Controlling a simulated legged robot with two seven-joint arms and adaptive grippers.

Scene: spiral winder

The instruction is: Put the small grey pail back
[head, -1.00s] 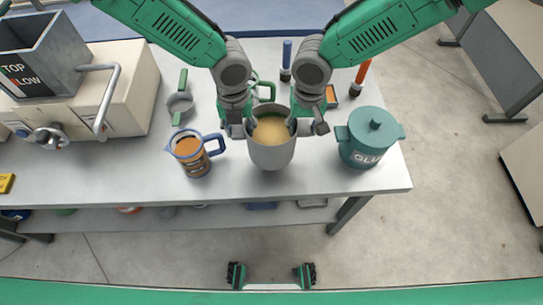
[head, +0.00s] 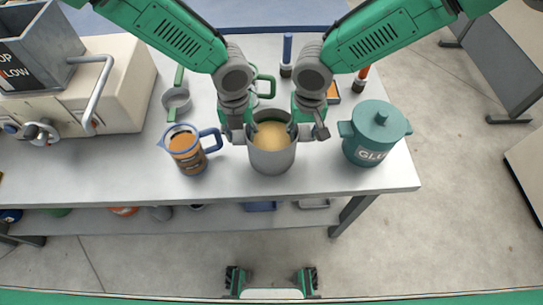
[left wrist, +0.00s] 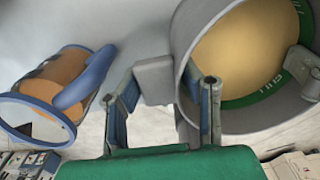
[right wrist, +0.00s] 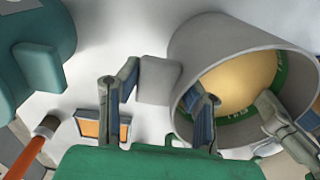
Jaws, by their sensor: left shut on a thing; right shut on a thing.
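The small grey pail (head: 271,160) is upright over the front part of the table, with tan material inside. A green band marked FULL shows on its inner wall in the left wrist view (left wrist: 262,92). My left gripper (head: 247,135) is shut on the pail's left side, at a grey side lug (left wrist: 154,80). My right gripper (head: 306,132) is shut on its right side, at the opposite lug (right wrist: 159,80). I cannot tell whether the pail's base touches the table.
A measuring jug (head: 186,150) with orange contents stands close left. A teal GLUE pot (head: 372,140) stands right, near the table corner.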

